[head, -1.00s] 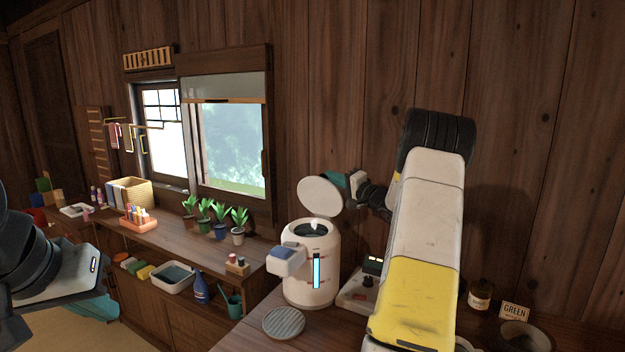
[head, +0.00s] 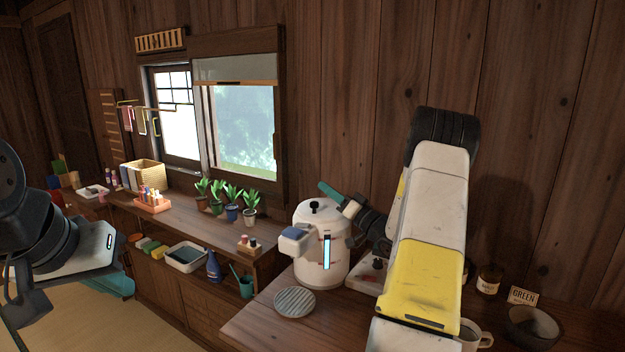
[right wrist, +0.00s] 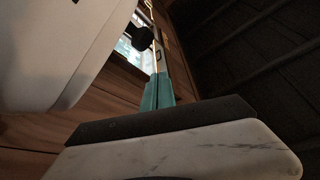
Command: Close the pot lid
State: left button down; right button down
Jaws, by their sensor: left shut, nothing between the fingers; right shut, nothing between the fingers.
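The white pot (head: 312,262) stands on the wooden counter, with a grey spout-like part at its front left and a lit blue strip on its front. Its white lid (head: 303,211) lies down over the pot's opening, with a black knob (head: 320,205) on top. My right gripper (head: 329,190) is shut and empty, its teal fingers just behind and above the lid's right side; I cannot tell if they touch it. The right wrist view shows the teal fingers (right wrist: 158,92), the black knob (right wrist: 143,38) and a white surface at upper left. My left gripper (head: 118,286) is shut and empty at far left.
A round grey trivet (head: 295,302) lies before the pot. Potted plants (head: 231,194) line the left counter.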

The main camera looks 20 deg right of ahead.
aim_at(323, 215)
jog(key=shift+s+a+f, duration=0.2)
jog(key=shift+f, duration=0.25)
jog(key=shift+s+a+f, duration=0.15)
jog(key=shift+a+f, duration=0.05)
jog(key=shift+f, duration=0.2)
jog(key=shift+s+a+f, duration=0.2)
jog(key=shift+f, duration=0.4)
jog(key=shift+s+a+f, duration=0.15)
jog(key=shift+a+f, duration=0.05)
jog(key=shift+f, duration=0.4)
